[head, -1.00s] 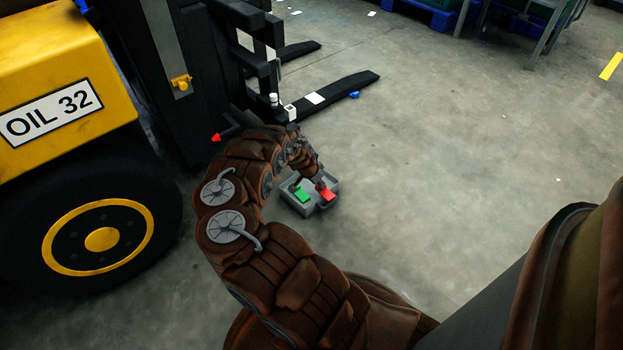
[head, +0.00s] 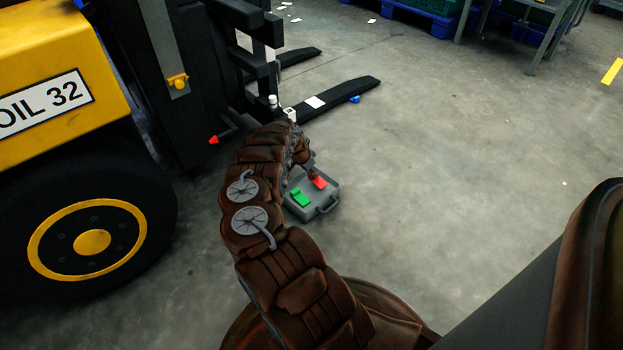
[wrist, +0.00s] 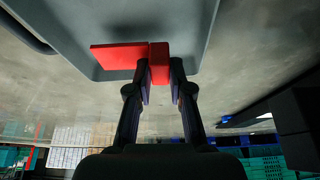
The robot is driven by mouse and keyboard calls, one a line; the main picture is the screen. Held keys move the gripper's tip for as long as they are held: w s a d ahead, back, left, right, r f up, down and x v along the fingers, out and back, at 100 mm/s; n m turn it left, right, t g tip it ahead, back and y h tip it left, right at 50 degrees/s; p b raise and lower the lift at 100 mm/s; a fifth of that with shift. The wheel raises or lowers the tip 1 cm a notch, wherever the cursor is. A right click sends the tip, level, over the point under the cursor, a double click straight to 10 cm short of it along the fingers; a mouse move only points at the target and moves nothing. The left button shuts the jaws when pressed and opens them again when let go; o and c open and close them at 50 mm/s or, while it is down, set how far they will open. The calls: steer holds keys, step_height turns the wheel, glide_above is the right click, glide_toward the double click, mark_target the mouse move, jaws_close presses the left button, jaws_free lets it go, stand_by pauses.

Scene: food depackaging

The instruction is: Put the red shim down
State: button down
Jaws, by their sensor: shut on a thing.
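The red shim (head: 319,182) is a wedge-like piece at the far side of the grey case (head: 328,205). My gripper (wrist: 160,76) is shut on its thick block end, and the flat part of the red shim (wrist: 115,57) sticks out to the left in the wrist view. The shim is over the recess of the grey case (wrist: 209,28); I cannot tell whether it touches the floor of it. In the head view my gripper (head: 311,172) is small and partly hidden by my arm. A green shim (head: 301,198) lies in the case, left of the red one.
A yellow and black forklift (head: 92,242) stands on the left, with its black forks (head: 340,98) on the floor beyond the case. The concrete floor (head: 450,170) to the right is clear.

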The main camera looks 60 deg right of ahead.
steer(key=shift+f+b, duration=0.6)
steer(key=shift+f, duration=0.85)
steer(key=shift+f, duration=0.1)
steer(key=c, duration=1.1)
jaws_free()
steer(key=shift+o, duration=0.2)
